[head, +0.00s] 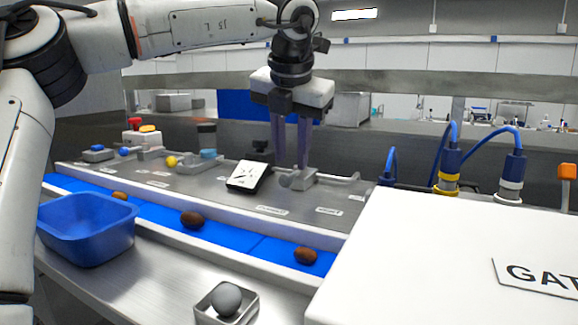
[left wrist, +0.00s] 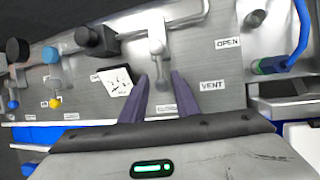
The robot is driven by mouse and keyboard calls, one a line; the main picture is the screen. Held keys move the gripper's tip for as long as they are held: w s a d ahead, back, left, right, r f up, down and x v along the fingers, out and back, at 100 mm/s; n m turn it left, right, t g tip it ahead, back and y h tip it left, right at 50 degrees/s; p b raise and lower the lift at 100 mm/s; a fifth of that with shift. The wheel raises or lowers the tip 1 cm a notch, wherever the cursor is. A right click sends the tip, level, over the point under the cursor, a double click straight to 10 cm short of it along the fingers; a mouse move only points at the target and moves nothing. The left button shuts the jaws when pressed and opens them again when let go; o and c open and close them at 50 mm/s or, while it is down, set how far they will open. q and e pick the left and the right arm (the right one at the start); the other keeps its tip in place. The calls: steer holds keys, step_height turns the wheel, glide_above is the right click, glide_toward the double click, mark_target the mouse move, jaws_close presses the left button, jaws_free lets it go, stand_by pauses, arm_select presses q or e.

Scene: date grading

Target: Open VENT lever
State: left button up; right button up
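The VENT lever shows in the left wrist view as a grey handle with a round knob (left wrist: 157,47) on a metal mount; its end points toward the CLOSED label (left wrist: 167,108). The VENT label (left wrist: 212,86) and OPEN label (left wrist: 228,43) lie to its right. In the head view the lever's ball (head: 285,181) is low beside its block. My left gripper (head: 291,165) points down just above it, fingers apart. In the left wrist view the gripper (left wrist: 159,84) has the handle between its fingertips in the picture; contact is unclear. My right gripper is not in view.
A tilted gauge card (head: 249,176) stands left of the lever. A blue conveyor (head: 160,208) carries brown dates beside a blue bin (head: 88,232). A large white box (head: 450,260) fills the right front. Blue hoses (head: 511,160) rise behind it.

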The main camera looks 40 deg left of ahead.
mark_target(292, 174)
arm_select(q)
steer(key=shift+x, duration=2.1)
jaws_close()
